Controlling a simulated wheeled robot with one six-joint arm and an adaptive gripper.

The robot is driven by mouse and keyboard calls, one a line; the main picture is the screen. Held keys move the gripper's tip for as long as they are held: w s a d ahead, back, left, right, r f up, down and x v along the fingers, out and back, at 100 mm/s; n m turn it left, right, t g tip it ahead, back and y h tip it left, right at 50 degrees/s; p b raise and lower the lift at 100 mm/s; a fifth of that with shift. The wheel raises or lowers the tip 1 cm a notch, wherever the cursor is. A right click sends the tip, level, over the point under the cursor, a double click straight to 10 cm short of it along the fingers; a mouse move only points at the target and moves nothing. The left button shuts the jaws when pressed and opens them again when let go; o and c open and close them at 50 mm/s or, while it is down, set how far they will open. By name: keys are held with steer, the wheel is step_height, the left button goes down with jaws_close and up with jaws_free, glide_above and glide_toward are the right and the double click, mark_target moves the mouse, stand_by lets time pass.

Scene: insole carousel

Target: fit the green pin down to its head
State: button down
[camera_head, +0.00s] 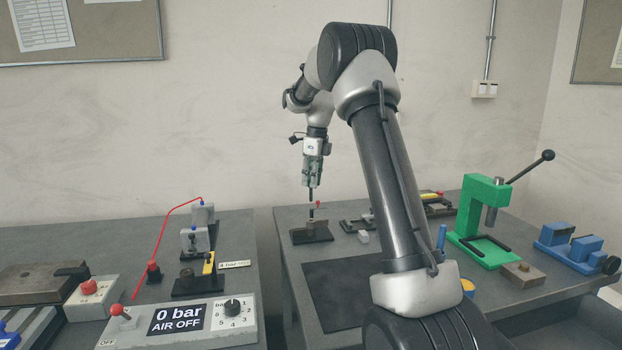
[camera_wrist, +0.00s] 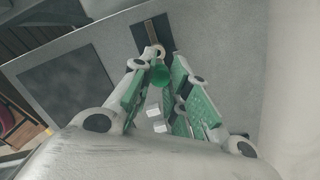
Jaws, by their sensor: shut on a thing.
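My gripper (camera_head: 312,182) is above a small black stand (camera_head: 311,233) on the right-hand table. In the wrist view my gripper (camera_wrist: 158,66) is shut on the green pin (camera_wrist: 159,76), whose round green head shows between the fingers. In the head view a thin dark shank hangs straight down below the fingertips, in line with the stand's upright. The stand's dark base (camera_wrist: 160,32) and a pale ring (camera_wrist: 153,52) show beyond the pin in the wrist view. I cannot tell whether the shank's tip touches or enters the stand; the head is above it.
A small red knob (camera_head: 318,204) is close beside the stand's top. A green press (camera_head: 475,220) and blue vise (camera_head: 575,248) stand right. The left table holds a 0 bar air panel (camera_head: 180,322).

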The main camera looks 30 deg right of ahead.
glide_above(312, 210)
steer(key=s+a, duration=0.2)
steer(key=s, duration=0.1)
steer(key=shift+w+d+f, duration=0.1)
steer(key=shift+f, duration=1.3)
steer(key=shift+w+d+f, duration=0.1)
steer(key=shift+f, duration=1.3)
steer(key=shift+f, duration=3)
steer(key=c, duration=1.3)
jaws_free()
steer(key=shift+r, duration=0.1)
step_height(312, 210, up, 8)
steer(key=shift+s+d+f, duration=0.2)
steer(key=shift+s+d, duration=0.1)
steer(key=shift+s, duration=0.15)
